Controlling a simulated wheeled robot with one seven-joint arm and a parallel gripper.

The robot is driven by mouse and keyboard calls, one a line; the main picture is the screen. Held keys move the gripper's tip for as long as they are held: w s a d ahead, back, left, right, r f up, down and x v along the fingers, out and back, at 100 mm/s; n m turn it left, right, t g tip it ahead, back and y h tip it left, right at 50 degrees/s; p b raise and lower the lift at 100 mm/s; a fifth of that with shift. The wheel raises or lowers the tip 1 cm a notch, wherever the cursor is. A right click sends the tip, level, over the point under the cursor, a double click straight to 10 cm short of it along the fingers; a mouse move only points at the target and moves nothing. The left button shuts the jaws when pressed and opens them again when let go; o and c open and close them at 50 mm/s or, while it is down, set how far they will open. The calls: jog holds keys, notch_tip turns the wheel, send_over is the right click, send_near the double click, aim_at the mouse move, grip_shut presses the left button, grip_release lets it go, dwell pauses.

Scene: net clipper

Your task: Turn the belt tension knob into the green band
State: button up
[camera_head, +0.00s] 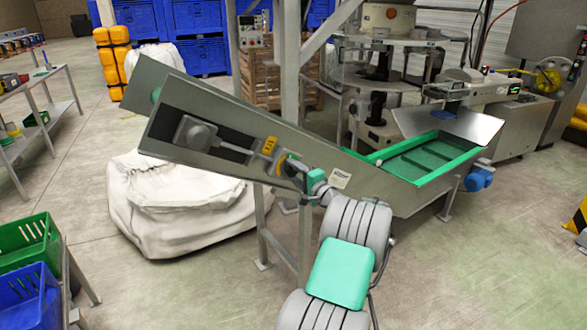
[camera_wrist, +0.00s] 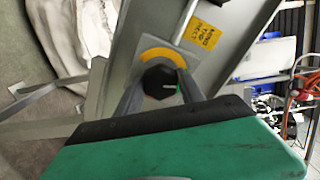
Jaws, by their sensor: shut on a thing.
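The black belt tension knob (camera_wrist: 158,79) sits on the side of the grey inclined conveyor (camera_head: 372,190). In the wrist view my gripper (camera_wrist: 160,86) has one finger on each side of the knob and is shut on it. A yellow arc band (camera_wrist: 163,57) curves above the knob; it also shows in the head view (camera_head: 282,164). A small pale green mark shows on the right of the knob's face; I cannot tell whether it is the pointer or part of the green band. In the head view my gripper (camera_head: 301,175) hides most of the knob.
A yellow label (camera_wrist: 203,35) is on the conveyor's panel beside a metal rod (camera_wrist: 186,20). Green (camera_head: 28,243) and blue (camera_head: 28,300) crates stand at the left.

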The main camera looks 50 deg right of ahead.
jog(key=shift+w+r+m+p, duration=0.15)
jog(key=shift+m+p, duration=0.85)
jog(key=shift+m, duration=0.9)
jog(key=o, duration=1.4)
jog(key=shift+c, duration=0.2)
jog(key=b+v, duration=0.1)
jog(key=v, duration=0.7)
jog(key=shift+d, duration=0.1)
